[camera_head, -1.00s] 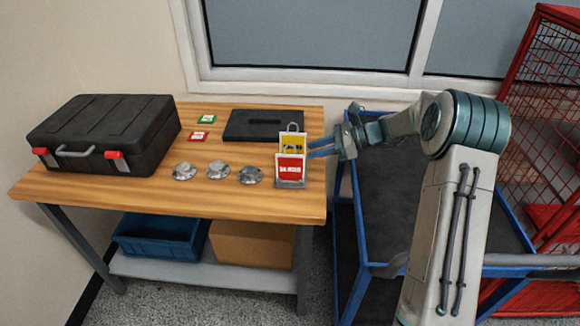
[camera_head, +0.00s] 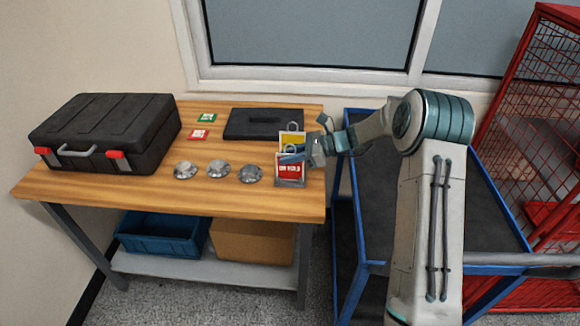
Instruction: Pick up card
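A red card (camera_head: 290,169) with white lettering stands upright in a small grey holder (camera_head: 289,184) at the table's front right. A yellow card (camera_head: 292,137) stands just behind it, its lower part hidden. Both have a hoop-like top. My gripper (camera_head: 291,154) reaches in from the right, its blue fingers at the upper edge of the red card and in front of the yellow one. The fingers look apart; whether they touch a card I cannot tell.
The wooden table (camera_head: 130,190) also bears a black toolbox (camera_head: 105,130), a flat black case (camera_head: 262,123) and three silver discs (camera_head: 218,169). A blue-framed cart (camera_head: 362,205) stands right of the table, under my arm. A red mesh cage (camera_head: 540,110) is at far right.

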